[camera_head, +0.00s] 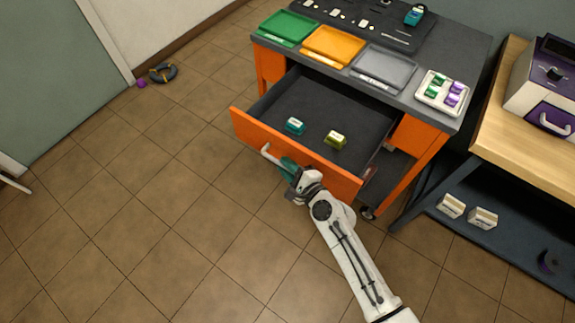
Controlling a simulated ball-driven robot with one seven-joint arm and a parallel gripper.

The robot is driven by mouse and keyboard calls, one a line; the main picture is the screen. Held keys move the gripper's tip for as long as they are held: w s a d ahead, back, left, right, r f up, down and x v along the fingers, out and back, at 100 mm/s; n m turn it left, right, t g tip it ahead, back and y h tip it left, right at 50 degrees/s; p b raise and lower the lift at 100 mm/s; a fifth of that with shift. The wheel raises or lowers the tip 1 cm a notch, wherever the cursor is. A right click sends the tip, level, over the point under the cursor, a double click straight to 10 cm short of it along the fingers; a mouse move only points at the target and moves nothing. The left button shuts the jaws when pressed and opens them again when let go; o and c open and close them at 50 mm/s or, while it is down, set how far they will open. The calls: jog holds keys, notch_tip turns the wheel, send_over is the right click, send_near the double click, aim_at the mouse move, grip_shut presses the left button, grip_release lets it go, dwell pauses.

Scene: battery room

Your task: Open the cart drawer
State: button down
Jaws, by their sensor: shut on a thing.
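The orange cart (420,130) has a dark top, and its drawer (310,95) is pulled well out toward me. The drawer's orange front (250,130) faces me, with a pale bar handle (268,154) on it. My gripper (286,166) is at the handle and shut on it; my fingers hide part of the handle. Inside the drawer lie a teal block (295,126) and an olive-green block (335,140), apart from each other.
On the cart top are green (289,27), orange (334,45) and grey (384,67) trays and a white tray (436,104) of small coloured pieces. A wooden bench (520,135) stands right. Tiled floor at left is mostly clear, with a dark ring (163,73) near the wall.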

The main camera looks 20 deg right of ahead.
jog(key=c, duration=1.4)
grip_release()
jog(key=shift+s, duration=0.1)
jog(key=v, duration=1)
jog(key=shift+s+b, duration=0.3)
jog(key=shift+b, duration=0.05)
jog(key=shift+d+r, duration=0.1)
jog(key=s+d+n+g+h, duration=0.1)
jog(key=s+d+n+g, duration=0.2)
jog(key=s+n, duration=0.4)
jog(key=s+d+r+n+g+h, duration=0.1)
jog(key=s+d+n+g+h, duration=0.1)
jog(key=s+d+n+g, duration=0.2)
jog(key=s+d+r+n+g+h, duration=0.1)
jog(key=s+d+n+g+h, duration=0.1)
jog(key=s+n+g, duration=0.4)
jog(key=s+d+n, duration=0.1)
jog(key=s+n, duration=0.2)
jog(key=s, duration=0.1)
jog(key=shift+s+d+r+n+g, duration=0.2)
jog(key=shift+d+r+n+g, duration=0.1)
jog(key=shift+g, duration=0.1)
